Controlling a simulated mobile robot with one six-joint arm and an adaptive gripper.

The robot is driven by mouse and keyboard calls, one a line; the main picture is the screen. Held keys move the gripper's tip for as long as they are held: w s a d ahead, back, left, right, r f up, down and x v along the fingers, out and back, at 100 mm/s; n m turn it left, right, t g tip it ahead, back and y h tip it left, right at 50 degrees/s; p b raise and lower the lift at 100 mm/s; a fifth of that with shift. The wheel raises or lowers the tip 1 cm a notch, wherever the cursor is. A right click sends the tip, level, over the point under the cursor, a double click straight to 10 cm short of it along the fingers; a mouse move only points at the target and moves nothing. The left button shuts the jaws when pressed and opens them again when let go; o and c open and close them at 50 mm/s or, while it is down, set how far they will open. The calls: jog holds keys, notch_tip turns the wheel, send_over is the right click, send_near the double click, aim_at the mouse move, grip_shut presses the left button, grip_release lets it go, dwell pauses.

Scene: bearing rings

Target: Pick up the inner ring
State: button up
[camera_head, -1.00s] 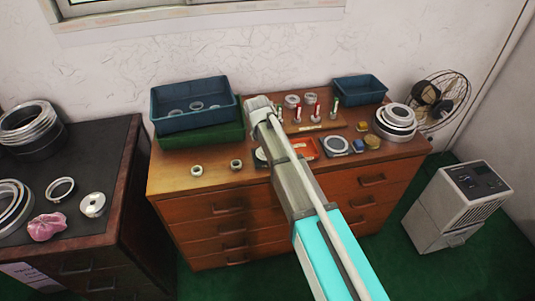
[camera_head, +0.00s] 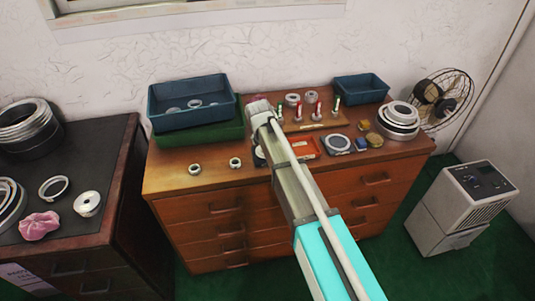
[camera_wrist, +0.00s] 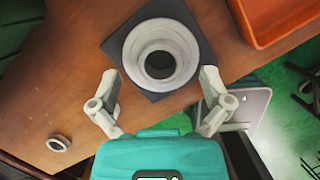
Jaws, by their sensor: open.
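A pale, stepped ring (camera_wrist: 160,54) with a dark round hole lies on a dark square pad (camera_wrist: 116,42) in the wrist view. It looks like rings nested together, but I cannot tell for certain which part is the inner ring. My gripper (camera_wrist: 159,80) is open and empty, its two fingers apart on either side of the ring's near edge. In the head view my arm covers most of this spot. Two small rings lie on the wooden dresser's left front, one at the left (camera_head: 194,169) and one nearer my arm (camera_head: 235,163).
A red tray (camera_head: 303,148) lies right of my arm; it also shows in the wrist view (camera_wrist: 262,38). A blue bin (camera_head: 193,118) holds rings at the back left. Upright tools (camera_head: 318,110) stand behind. Stacked rings (camera_head: 398,120) stand at the right. The dresser's left front is mostly clear.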

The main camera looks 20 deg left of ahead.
jog(key=shift+w+f, duration=0.15)
jog(key=shift+f, duration=0.35)
jog(key=shift+c, duration=0.3)
jog(key=c, duration=1.3)
jog(key=shift+r, duration=0.15)
notch_tip(320, 180, up, 2)
jog(key=shift+r+p, duration=0.25)
jog(key=shift+p, duration=0.85)
jog(key=s+d+r+p, duration=0.9)
jog(key=d+r+p, duration=0.1)
jog(key=shift+d+r, duration=0.15)
jog(key=shift+d, duration=0.2)
